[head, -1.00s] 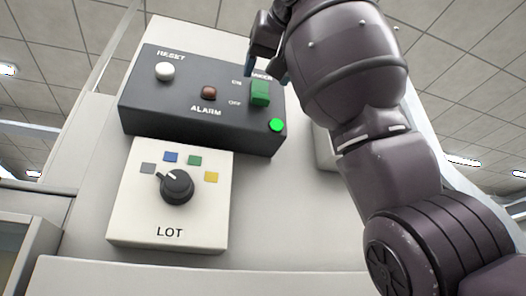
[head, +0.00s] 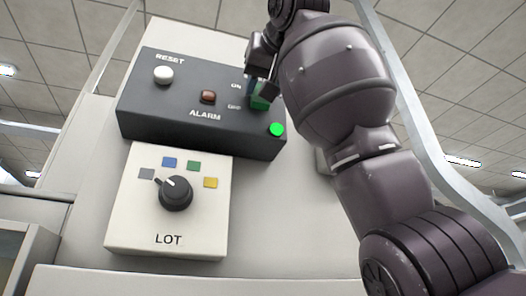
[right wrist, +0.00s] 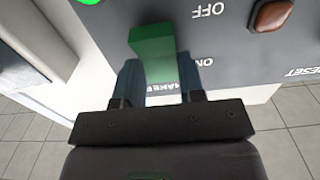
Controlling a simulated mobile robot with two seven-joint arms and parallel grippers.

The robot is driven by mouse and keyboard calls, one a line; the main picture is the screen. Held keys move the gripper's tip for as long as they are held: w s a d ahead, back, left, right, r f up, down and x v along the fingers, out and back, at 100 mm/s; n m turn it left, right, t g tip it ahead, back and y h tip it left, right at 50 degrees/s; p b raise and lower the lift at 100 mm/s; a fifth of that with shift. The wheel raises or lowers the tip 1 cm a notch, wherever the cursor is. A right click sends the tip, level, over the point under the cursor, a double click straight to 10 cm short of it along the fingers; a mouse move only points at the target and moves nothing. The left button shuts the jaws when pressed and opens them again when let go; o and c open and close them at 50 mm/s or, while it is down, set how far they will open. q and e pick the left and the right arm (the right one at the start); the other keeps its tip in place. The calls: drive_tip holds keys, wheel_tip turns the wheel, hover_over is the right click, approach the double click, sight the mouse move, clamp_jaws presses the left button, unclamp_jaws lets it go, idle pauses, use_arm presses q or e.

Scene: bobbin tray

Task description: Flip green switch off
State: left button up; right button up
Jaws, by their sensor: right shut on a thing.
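The green switch (head: 259,103) is on the right part of the dark control box (head: 150,124), by the ON and OFF labels. In the head view my right gripper (head: 262,88) is at the switch and covers much of it. In the right wrist view the green switch (right wrist: 155,52) stands out from the panel between the two blue-grey fingers of the right gripper (right wrist: 160,80), which is shut on it. OFF is printed beyond the switch there and ON nearer the gripper. A round green lamp (head: 277,129) is lit below the switch. My left gripper is not in view.
A white RESET button (head: 163,75) and a red-brown ALARM button (head: 208,96) sit left of the switch on the same box. Below is a cream LOT box (head: 125,225) with a black knob (head: 176,193) and coloured squares. The space left of the boxes is clear.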

drive_tip(key=t+b, duration=0.1)
drive_tip(key=b, duration=0.1)
drive_tip(key=f+t+y+b, duration=0.1)
drive_tip(key=t, duration=0.1)
drive_tip(key=shift+t+b, duration=0.3)
drive_tip(key=shift+b, duration=0.05)
drive_tip(key=shift+s+r, duration=0.1)
drive_tip(key=o, duration=0.8)
drive_tip(key=shift+o, duration=0.7)
